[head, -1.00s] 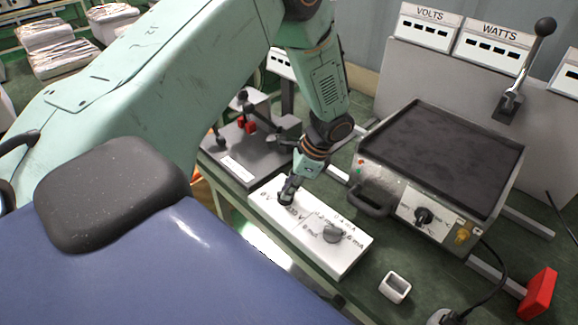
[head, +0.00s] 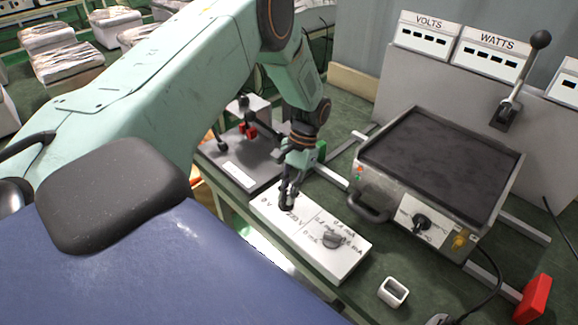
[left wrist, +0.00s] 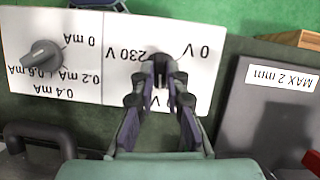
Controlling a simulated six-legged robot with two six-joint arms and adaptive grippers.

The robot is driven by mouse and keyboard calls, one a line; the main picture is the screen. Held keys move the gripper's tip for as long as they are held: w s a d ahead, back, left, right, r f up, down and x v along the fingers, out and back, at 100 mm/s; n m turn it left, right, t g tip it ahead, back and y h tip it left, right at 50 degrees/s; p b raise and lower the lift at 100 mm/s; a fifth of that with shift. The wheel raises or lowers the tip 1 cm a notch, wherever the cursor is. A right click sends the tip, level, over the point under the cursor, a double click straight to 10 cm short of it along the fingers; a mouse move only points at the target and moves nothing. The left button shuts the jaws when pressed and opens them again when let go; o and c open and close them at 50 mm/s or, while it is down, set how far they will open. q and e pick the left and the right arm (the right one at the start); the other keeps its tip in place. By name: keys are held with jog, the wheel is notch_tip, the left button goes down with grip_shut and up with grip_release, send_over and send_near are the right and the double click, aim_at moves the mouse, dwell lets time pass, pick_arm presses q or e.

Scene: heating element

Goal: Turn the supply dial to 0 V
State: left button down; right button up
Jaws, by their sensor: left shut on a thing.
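The white control box (head: 340,262) lies on the green bench in the head view, with a voltage half and a mA half. My left gripper (head: 288,193) points down onto the voltage half and is shut on the supply dial (head: 286,205), which is mostly hidden by the fingers. In the left wrist view, the gripper (left wrist: 163,72) is between the upside-down 230 V and 0 V labels; a third label is partly covered. The dial's pointer cannot be read. The grey mA dial (head: 331,240) is free; it also shows in the left wrist view (left wrist: 43,57). My right gripper is out of view.
A heating plate (head: 440,155) with a front knob (head: 421,222) and a black handle (head: 368,205) stands to the right. A grey fixture (head: 240,160) is behind my gripper. A small white square cup (head: 393,292) and a red block (head: 535,297) are at the front right.

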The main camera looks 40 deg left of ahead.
pick_arm(q)
jog(key=n, duration=0.2)
jog(key=n+h, duration=0.1)
jog(key=shift+s+a+f+n+h+p, duration=0.1)
jog(key=shift+s+a+n+h+p, duration=0.1)
jog(key=shift+n+h+p, duration=0.15)
jog(key=n+h+p, duration=0.1)
jog(key=n, duration=0.2)
jog(key=shift+s+n+t, duration=0.1)
jog(key=shift+n+t, duration=0.25)
jog(key=shift+t, duration=0.05)
jog(key=n+p, duration=0.1)
jog(key=n, duration=0.1)
jog(key=n+t+h+p, duration=0.1)
jog(key=shift+s+a+n, duration=0.15)
jog(key=shift+n, duration=0.25)
jog(key=n+t+p, duration=0.1)
jog(key=n, duration=0.2)
jog(key=shift+s+n+h+p, duration=0.15)
jog(key=shift+n+h+p, duration=0.1)
jog(key=shift+n+p, duration=0.05)
jog(key=n+t+p, duration=0.1)
jog(key=n+t, duration=0.1)
jog(key=n, duration=0.2)
jog(key=shift+s, duration=0.2)
jog(key=shift+s+n+t, duration=0.15)
jog(key=shift+n+t, duration=0.75)
jog(key=shift+n, duration=1.4)
